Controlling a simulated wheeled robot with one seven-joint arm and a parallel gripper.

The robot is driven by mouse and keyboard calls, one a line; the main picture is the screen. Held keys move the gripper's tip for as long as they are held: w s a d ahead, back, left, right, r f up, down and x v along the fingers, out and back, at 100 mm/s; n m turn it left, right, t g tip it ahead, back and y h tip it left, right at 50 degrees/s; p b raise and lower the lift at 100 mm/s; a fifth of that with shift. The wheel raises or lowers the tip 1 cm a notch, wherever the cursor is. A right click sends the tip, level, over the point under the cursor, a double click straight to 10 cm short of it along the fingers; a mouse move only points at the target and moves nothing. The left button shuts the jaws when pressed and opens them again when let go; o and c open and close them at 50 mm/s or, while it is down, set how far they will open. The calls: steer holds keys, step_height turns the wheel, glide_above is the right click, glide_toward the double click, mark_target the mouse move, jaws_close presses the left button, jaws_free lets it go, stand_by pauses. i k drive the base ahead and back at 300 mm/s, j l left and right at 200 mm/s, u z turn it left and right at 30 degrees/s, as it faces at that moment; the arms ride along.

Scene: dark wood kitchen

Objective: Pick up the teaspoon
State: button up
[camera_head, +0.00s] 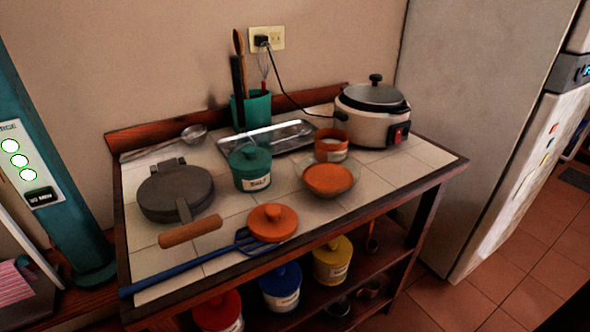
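I cannot pick out a teaspoon with certainty in the head view. A long-handled metal ladle or strainer (193,134) lies at the back left of the tiled table (225,222). A teal jar labelled SALT (251,170) stands near the table's middle, with something thin and pale at its top that I cannot identify. A teal utensil holder (251,111) at the back holds a wooden-handled utensil, a dark utensil and a whisk. A blue long-handled utensil (190,264) lies along the front edge. My gripper is not in view.
A waffle iron (175,192), orange lid (272,222), orange-filled bowl (328,180), orange jar (331,146), metal tray (269,137) and corded cooker (372,114) crowd the table. Canisters (333,262) stand on the shelf below. A fridge (475,115) stands right; tiled floor (480,270) is clear.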

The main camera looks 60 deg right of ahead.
mark_target(305, 131)
steer(key=z, duration=1.25)
